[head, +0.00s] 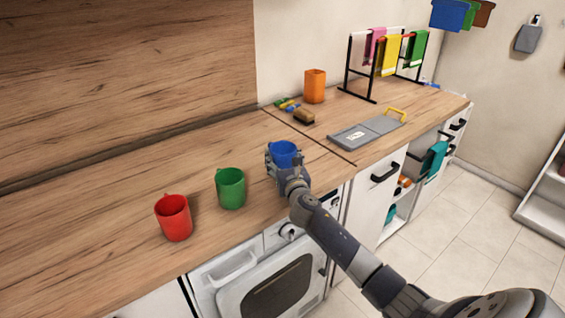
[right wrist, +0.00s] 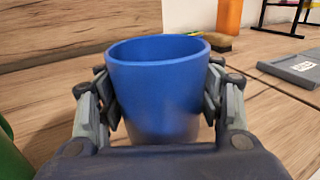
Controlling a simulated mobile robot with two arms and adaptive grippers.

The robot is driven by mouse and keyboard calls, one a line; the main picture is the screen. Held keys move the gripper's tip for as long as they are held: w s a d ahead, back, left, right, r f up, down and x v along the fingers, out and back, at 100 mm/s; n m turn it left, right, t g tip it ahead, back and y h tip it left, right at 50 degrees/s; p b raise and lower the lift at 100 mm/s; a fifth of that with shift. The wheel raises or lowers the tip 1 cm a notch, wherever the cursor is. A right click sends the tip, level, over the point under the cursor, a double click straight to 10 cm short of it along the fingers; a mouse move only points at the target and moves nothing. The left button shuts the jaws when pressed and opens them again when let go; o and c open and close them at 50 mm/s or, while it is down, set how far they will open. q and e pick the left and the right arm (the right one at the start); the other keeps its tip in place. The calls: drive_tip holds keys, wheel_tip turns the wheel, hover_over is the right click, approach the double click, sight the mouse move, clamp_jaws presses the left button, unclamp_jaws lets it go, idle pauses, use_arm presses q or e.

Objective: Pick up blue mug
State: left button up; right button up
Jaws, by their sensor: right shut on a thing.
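The blue mug (head: 284,151) is on or just over the wooden counter, right of the green mug; I cannot tell if its base touches the counter. In the right wrist view the blue mug (right wrist: 158,90) fills the middle, upright, with a finger pressed to each side. My right gripper (head: 284,163) is shut on it, and its fingers (right wrist: 165,100) also show in the right wrist view. The gripper hides the mug's lower part in the head view. My left gripper is not in view.
A green mug (head: 231,188) and a red mug (head: 173,217) stand to the left on the counter (head: 100,240). An orange cup (head: 315,86), a brush (head: 304,116), a grey board (head: 366,132) and a towel rack (head: 372,98) are farther back. An oven (head: 275,285) is below the counter's front edge.

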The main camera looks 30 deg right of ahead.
drive_tip(key=r+v, duration=0.1)
drive_tip(key=v, duration=0.7)
drive_tip(key=d+r+v, duration=0.1)
drive_tip(key=v, duration=0.7)
drive_tip(key=shift+s+d+r+b, duration=0.35)
drive_tip(key=shift+r+b, duration=0.05)
